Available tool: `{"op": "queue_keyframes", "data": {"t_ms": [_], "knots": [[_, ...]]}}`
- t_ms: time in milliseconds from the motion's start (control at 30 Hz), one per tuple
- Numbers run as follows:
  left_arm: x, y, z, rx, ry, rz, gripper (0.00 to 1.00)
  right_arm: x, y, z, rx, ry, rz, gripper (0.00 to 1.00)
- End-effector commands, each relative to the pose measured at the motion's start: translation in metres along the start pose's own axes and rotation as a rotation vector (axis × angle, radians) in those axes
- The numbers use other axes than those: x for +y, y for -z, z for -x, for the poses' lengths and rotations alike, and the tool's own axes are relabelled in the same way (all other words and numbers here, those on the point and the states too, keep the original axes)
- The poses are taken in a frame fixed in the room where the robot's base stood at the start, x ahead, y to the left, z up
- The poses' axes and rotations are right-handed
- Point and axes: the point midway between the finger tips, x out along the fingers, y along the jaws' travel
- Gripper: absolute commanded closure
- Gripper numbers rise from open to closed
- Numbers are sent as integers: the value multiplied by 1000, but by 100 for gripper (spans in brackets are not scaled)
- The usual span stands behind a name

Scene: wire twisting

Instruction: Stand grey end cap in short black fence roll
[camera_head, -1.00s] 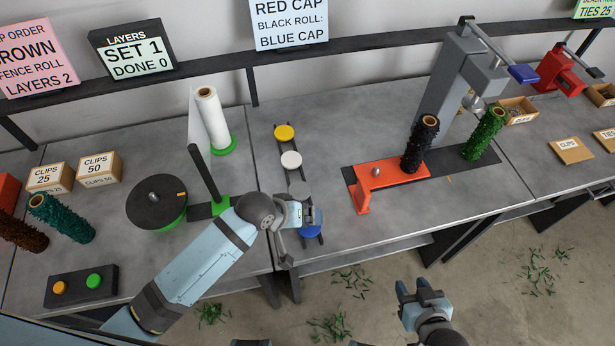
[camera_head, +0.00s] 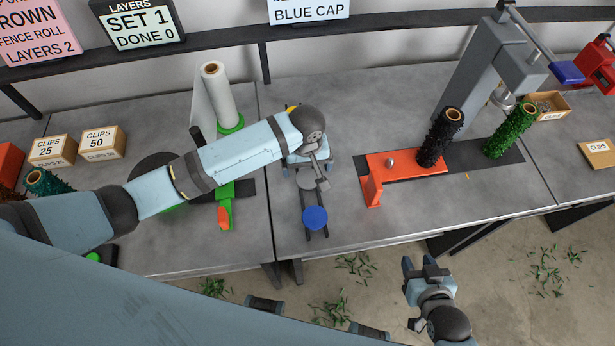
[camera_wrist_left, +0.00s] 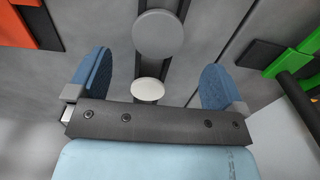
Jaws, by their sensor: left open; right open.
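The grey end cap (camera_head: 307,180) lies on the dark cap rail, partly covered by my left gripper in the head view. It shows whole as a grey disc in the left wrist view (camera_wrist_left: 158,35). My left gripper (camera_wrist_left: 155,62) is open and empty above the rail, its fingers on either side of the rail, with the white cap (camera_wrist_left: 149,90) between them and the grey cap just beyond. The short black fence roll (camera_head: 436,145) stands upright beside the red fixture, its tan core open at the top. My right gripper (camera_head: 426,268) is open and empty over the floor, in front of the table.
A blue cap (camera_head: 315,217) sits at the rail's near end and a yellow cap (camera_head: 291,108) at its far end, partly hidden. The red fixture (camera_head: 400,163) and a green roll (camera_head: 512,130) flank the black roll. A grey press (camera_head: 490,75) stands behind.

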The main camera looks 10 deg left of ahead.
Motion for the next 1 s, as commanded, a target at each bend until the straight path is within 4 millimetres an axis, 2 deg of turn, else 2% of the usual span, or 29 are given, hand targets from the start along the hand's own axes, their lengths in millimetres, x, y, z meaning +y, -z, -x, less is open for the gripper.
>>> {"op": "queue_keyframes", "data": {"t_ms": [233,500,767,800,1000], "knots": [[0,0,-19,0,1,0,3,1,2,0,2,-2,1,57],[2,0,-57,1,0,0,3,1,4,1,3,-1,1,57],[2,0,-62,1,-2,0,3,0,6,1,5,0,1,57],[2,0,-62,1,-2,0,5,0,6,1,5,0,1,57],[2,0,-61,1,-2,0,51,0,6,1,6,1,1,57]]}}
